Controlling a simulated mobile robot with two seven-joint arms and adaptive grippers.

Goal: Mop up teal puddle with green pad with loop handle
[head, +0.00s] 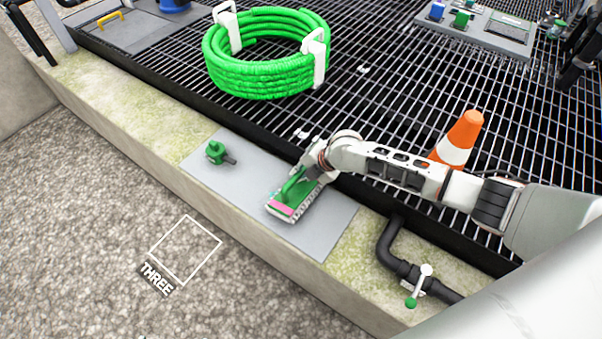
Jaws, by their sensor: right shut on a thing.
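The green pad with loop handle (300,204) is on the grey plate (330,222) on the concrete ledge. It has a green top, a pink strip at its near end and a pale rim. My right gripper (302,178) is at the pad's handle and shut on it; the arm reaches in from the right and the fingertips are hard to make out. I cannot tell whether the pad touches the plate. I see no teal puddle; anything under the pad is hidden. My left gripper is not in view.
A green valve-like fitting (215,152) stands on the plate's left part. A green hose coil (262,80) lies on the black grating behind. An orange-white cone (460,140) stands behind my arm.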

